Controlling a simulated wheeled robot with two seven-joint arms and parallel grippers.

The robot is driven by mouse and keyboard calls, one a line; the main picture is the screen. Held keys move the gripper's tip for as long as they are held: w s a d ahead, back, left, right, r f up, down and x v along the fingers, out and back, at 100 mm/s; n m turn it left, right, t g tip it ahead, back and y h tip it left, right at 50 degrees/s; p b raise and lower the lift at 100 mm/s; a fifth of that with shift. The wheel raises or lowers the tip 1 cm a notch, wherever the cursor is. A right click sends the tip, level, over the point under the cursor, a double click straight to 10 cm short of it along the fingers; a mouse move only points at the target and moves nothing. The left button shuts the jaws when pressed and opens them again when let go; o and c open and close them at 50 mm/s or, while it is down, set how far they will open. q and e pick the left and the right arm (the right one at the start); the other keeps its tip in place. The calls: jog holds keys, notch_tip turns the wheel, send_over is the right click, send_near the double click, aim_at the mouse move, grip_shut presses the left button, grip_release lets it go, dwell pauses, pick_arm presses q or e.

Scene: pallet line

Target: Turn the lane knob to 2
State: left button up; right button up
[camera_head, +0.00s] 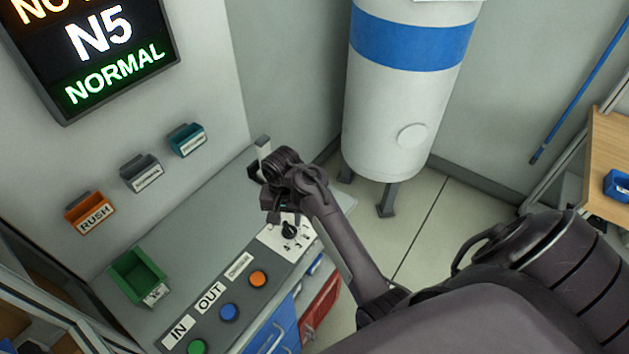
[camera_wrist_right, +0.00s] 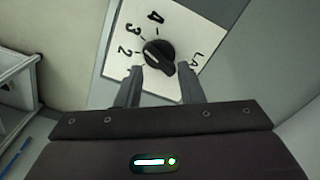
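The lane knob (camera_wrist_right: 160,54) is black and round with a raised grip. It sits on a white dial plate (camera_wrist_right: 178,22) marked 4, 3 and 2, with part of the lane lettering at right. A white mark shows on its left part, towards the side of the 2; I cannot tell its exact setting. In the head view the knob (camera_head: 289,230) is on the grey console. My right gripper (camera_head: 277,213) is close by it. In the right wrist view its fingers (camera_wrist_right: 160,76) are apart, one each side of the knob's near edge, with nothing held. My left gripper is out of view.
Orange (camera_head: 258,278), blue (camera_head: 229,312) and green (camera_head: 197,346) buttons line the console. A green bin (camera_head: 137,274) stands at its left. Small wall bins, one labelled RUSH (camera_head: 90,212), hang above. A white tank (camera_head: 395,120) stands behind, close to my right arm.

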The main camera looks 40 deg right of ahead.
aim_at(288, 227)
notch_tip(288, 227, up, 5)
jog(key=shift+f+b, duration=0.2)
jog(key=shift+b, duration=0.4)
jog(key=s+f+n, duration=0.1)
jog(key=s, duration=0.1)
jog(key=s+n, duration=0.1)
jog(key=s, duration=0.1)
jog(key=s+f+n+t, duration=0.1)
jog(key=s, duration=0.1)
jog(key=shift+s+a+f+h, duration=0.1)
jog(key=shift+s+f+h, duration=0.2)
jog(key=shift+f, duration=0.05)
jog(key=s+a+f+n+t+b, duration=0.2)
jog(key=s+a+n, duration=0.2)
jog(key=s+n, duration=0.3)
jog(key=s+f+b, duration=0.2)
jog(key=f+b, duration=0.2)
jog(key=f, duration=1)
jog(key=s+f+b, duration=0.3)
jog(key=f+b, duration=0.1)
jog(key=f, duration=1.1)
jog(key=shift+a+g+y, duration=0.3)
jog(key=shift+a+y, duration=0.1)
jog(key=shift+a, duration=0.05)
